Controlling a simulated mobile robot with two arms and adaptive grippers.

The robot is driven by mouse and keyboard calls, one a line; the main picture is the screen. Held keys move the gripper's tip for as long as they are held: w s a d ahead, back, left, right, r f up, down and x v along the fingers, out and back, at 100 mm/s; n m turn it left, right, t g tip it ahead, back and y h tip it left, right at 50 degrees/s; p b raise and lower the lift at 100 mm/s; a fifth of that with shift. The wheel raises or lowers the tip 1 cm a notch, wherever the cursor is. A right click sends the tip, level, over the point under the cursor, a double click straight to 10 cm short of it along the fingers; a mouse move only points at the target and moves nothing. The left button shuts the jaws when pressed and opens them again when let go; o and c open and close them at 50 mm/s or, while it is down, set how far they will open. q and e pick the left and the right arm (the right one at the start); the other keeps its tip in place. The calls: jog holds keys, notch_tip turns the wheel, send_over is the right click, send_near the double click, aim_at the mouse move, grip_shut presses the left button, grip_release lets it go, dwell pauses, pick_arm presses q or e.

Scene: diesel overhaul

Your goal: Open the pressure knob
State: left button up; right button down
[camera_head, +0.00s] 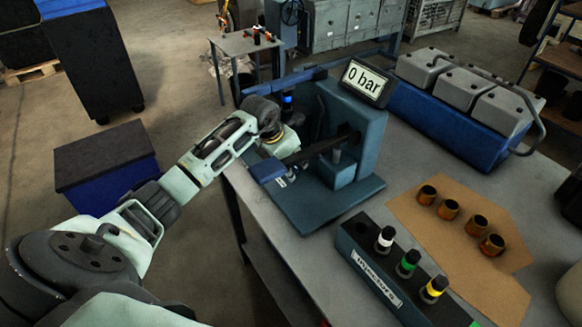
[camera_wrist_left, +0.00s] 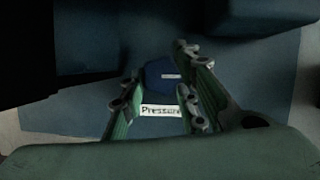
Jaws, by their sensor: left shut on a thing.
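The pressure knob (camera_wrist_left: 165,76) is a dark blue block seen from above in the left wrist view, with a white "Pressure" label (camera_wrist_left: 161,111) beside it. My left gripper (camera_wrist_left: 158,80) has its two green fingers on either side of the knob and is shut on it. In the head view my left gripper (camera_head: 281,146) reaches down at the left front of the blue-grey test stand (camera_head: 355,140). The knob is not clear there, behind the gripper. The stand's display (camera_head: 366,80) reads "0 bar". My right gripper is not in view.
A blue lever end (camera_head: 267,170) sticks out close to my left gripper. A labelled black rack (camera_head: 360,250) with colour-ringed injectors stands in front. Cardboard (camera_head: 440,230) with several copper-coloured cups and a grey-blue engine part (camera_head: 450,115) lie right. A blue bin (camera_head: 105,170) stands left.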

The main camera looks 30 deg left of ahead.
pick_arm(q)
jog(key=shift+w+a+r+n, duration=0.1)
jog(key=shift+a+r+n, duration=0.2)
jog(key=shift+n, duration=0.1)
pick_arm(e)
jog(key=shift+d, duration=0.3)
pick_arm(q)
jog(key=o, duration=0.9)
jog(key=shift+o, duration=0.5)
jog(key=shift+a+f, duration=0.1)
jog(key=shift+f, duration=0.1)
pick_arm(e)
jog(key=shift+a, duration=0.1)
pick_arm(q)
jog(key=shift+d, duration=0.2)
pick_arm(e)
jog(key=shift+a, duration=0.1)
pick_arm(q)
jog(key=v, duration=1.2)
jog(key=shift+s, duration=0.25)
jog(key=shift+d, duration=0.1)
jog(key=shift+f, duration=0.1)
